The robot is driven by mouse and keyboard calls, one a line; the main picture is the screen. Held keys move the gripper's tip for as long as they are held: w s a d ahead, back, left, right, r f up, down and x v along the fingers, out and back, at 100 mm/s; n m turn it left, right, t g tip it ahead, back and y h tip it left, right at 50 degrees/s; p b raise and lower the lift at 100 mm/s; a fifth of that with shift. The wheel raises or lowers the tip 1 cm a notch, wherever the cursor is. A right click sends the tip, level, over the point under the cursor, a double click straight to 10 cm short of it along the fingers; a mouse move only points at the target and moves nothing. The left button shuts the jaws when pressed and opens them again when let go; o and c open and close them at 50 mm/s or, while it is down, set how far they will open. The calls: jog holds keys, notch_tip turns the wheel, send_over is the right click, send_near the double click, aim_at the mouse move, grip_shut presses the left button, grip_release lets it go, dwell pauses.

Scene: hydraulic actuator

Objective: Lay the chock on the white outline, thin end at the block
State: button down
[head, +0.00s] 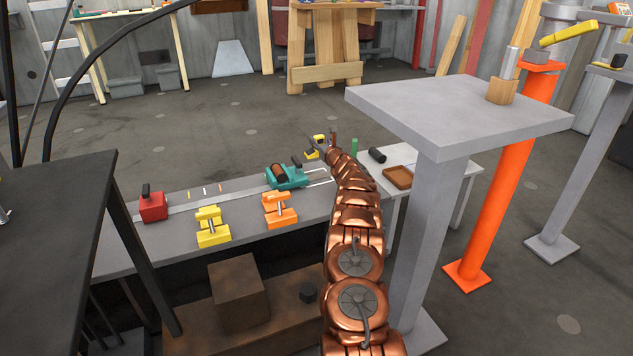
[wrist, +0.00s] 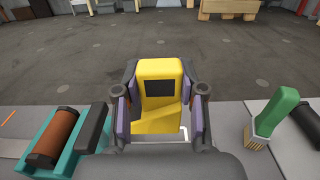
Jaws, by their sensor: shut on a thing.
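A yellow chock (wrist: 159,76) with a dark square patch is between the fingers of my gripper (wrist: 160,101), which is shut on it. In the head view the chock (head: 312,155) shows at the end of my arm, partly hidden by the gripper (head: 322,148). The white outline (head: 316,183) is on the grey bench, right of a teal block (head: 291,181) carrying a brown roller. In the wrist view a corner of the outline (wrist: 184,131) shows below and right of the chock; the rest is hidden. The teal block (wrist: 70,158) is at left, apart from the chock. I cannot tell the chock's height above the bench.
A green-handled brush (wrist: 272,118) stands right of the gripper. A red block (head: 153,207), a yellow clamp (head: 212,229) and an orange clamp (head: 279,212) stand along the bench (head: 240,222). A tall grey pedestal (head: 430,200) rises right of my arm.

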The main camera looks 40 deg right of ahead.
notch_tip(320, 180, down, 10)
jog(key=b, duration=0.4)
jog(key=shift+r, duration=0.1)
jog(key=c, duration=0.7)
grip_release()
jog(key=shift+p+v, duration=1.15)
jog(key=shift+v, duration=1.05)
jog(key=shift+s+r, duration=0.15)
jog(key=shift+s, duration=0.15)
jog(key=shift+p+v, duration=1.1)
jog(key=shift+v, duration=2.4)
